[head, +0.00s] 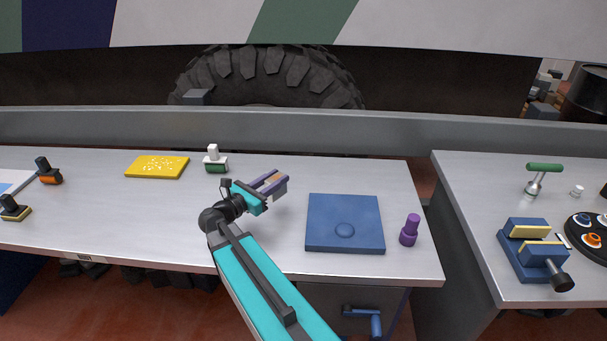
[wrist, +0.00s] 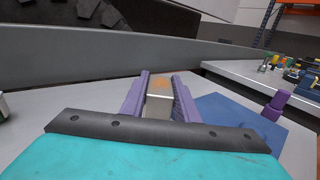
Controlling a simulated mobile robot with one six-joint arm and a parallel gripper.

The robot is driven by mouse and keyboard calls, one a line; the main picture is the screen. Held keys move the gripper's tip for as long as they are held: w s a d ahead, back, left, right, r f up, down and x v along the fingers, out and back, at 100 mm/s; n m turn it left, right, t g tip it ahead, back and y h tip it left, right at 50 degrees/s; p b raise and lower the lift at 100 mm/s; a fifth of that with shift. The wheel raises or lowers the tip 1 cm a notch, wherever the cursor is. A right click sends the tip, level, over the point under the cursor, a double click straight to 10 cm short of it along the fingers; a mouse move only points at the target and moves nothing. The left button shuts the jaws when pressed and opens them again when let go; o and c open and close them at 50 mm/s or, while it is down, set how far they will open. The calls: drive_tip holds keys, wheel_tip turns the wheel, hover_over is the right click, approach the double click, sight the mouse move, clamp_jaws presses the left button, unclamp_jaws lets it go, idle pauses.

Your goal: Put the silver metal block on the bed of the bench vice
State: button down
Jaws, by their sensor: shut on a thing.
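The silver metal block (wrist: 158,104) sits between the two purple fingers of my gripper (wrist: 159,96) in the wrist view. It looks grey-beige with an orange-brown patch at its far end. In the head view my gripper (head: 272,182) is above the left bench, shut on the block, which is mostly hidden by the fingers. The bench vice (head: 524,263) stands on the right bench, well to the right of my gripper. It is blue with pale yellow jaw edges and a dark handle at its front. Its bed between the jaws is hardly visible.
A blue square mat (head: 345,212) and a purple peg-shaped object (head: 410,230) lie on the left bench to my gripper's right. A gap separates the benches. A green-handled tool (head: 543,178) and a black round tray (head: 592,252) flank the vice.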

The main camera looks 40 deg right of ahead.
drive_tip(key=w+a+n+t+y, duration=0.1)
drive_tip(key=a+n+t, duration=0.1)
drive_tip(key=a, duration=0.9)
drive_tip(key=w+a+n+t+y, duration=0.1)
drive_tip(key=a+t, duration=0.3)
drive_tip(key=a, duration=0.7)
drive_tip(key=w+a+f+n+t+y, duration=0.1)
drive_tip(key=w+a+n+t, duration=0.1)
drive_tip(key=a, duration=0.9)
drive_tip(key=shift+w+a+n+t+y, duration=0.4)
drive_tip(key=shift+n+t, duration=0.2)
drive_tip(key=shift+n, duration=0.1)
drive_tip(key=shift+d, duration=0.15)
